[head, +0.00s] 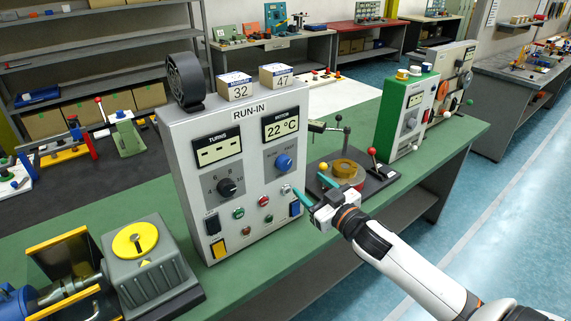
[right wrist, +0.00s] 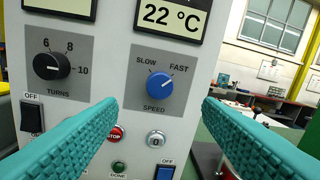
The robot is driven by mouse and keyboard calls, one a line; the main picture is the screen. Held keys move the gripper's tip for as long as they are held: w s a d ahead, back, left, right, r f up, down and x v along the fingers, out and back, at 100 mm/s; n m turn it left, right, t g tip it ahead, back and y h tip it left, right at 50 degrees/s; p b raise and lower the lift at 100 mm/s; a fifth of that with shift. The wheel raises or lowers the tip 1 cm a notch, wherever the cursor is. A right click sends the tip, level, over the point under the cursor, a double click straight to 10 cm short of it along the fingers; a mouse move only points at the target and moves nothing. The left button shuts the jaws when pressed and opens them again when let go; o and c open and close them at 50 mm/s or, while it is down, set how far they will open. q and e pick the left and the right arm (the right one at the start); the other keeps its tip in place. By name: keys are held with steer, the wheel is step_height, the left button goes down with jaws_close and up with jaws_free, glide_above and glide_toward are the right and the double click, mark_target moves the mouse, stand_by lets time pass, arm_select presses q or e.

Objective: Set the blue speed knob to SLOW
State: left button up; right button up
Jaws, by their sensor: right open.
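The blue speed knob (head: 284,162) is on the right of the grey RUN-IN panel's front, below the 22 °C display. In the right wrist view the knob (right wrist: 159,88) sits under the printed words SLOW and FAST. Its white mark points up and right, toward the FAST side. My right gripper (head: 309,184) is in front of the panel, below and right of the knob, apart from it. In the right wrist view its teal fingers (right wrist: 160,106) are spread wide and empty, with the knob seen between and above their tips. My left gripper is not in view.
The black turns knob (head: 227,187) is left of the blue knob. Buttons and rocker switches (right wrist: 164,172) sit below. A fixture with a red-knobbed lever (head: 372,153) stands right of the panel, close behind my right gripper. Two numbered boxes (head: 236,86) rest on top.

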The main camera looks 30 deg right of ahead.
mark_target(287, 165)
steer(key=w+p, duration=0.1)
steer(key=w, duration=0.7)
steer(key=shift+w+a+p, duration=0.1)
steer(key=shift+w+p, duration=0.1)
steer(key=shift+p, duration=0.2)
steer(key=shift+w+f, duration=0.1)
steer(key=shift+w, duration=0.65)
steer(key=c, duration=1)
